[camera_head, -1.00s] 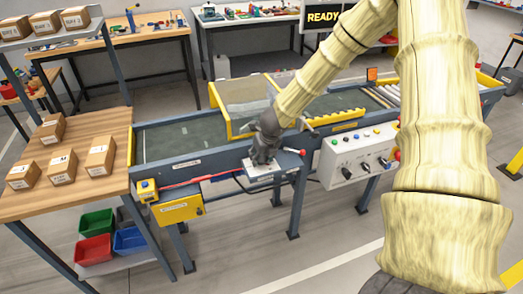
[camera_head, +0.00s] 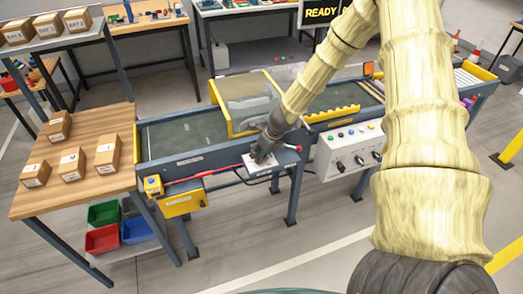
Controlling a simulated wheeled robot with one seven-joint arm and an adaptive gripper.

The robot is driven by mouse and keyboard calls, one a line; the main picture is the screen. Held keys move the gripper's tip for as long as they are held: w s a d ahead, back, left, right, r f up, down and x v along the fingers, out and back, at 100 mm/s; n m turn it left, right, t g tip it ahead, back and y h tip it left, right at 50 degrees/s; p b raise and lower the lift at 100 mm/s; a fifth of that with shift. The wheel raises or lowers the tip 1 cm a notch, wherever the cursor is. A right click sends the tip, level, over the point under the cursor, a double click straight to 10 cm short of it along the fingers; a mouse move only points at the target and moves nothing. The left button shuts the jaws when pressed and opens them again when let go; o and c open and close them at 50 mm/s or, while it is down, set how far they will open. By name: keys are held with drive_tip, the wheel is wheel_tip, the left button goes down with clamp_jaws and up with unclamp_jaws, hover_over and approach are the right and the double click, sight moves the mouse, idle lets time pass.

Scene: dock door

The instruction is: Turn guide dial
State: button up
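My gripper (camera_head: 262,150) points down over a small pale plate (camera_head: 261,168) on the front side of the conveyor. Its dark fingers are small here, and I cannot tell whether they are open or shut. No guide dial is clearly visible at the plate; my gripper covers part of it. A red-tipped part (camera_head: 298,148) sticks out to the right of the plate. A white control panel (camera_head: 348,146) to the right carries black knobs along its lower part and small coloured buttons above. I cannot read which of these is labelled as the guide dial.
The conveyor (camera_head: 185,140) has a yellow-framed clear guard (camera_head: 249,100) behind my gripper. A yellow box (camera_head: 182,204) hangs at its front left. A wooden table (camera_head: 75,170) with several cartons stands left, above coloured bins (camera_head: 104,214). The floor in front is clear.

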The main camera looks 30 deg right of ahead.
drive_tip(key=shift+s+f, duration=0.1)
drive_tip(key=shift+f, duration=0.05)
drive_tip(key=o, duration=0.7)
drive_tip(key=shift+d, duration=0.1)
drive_tip(key=shift+o, duration=0.2)
drive_tip(key=v, duration=1.2)
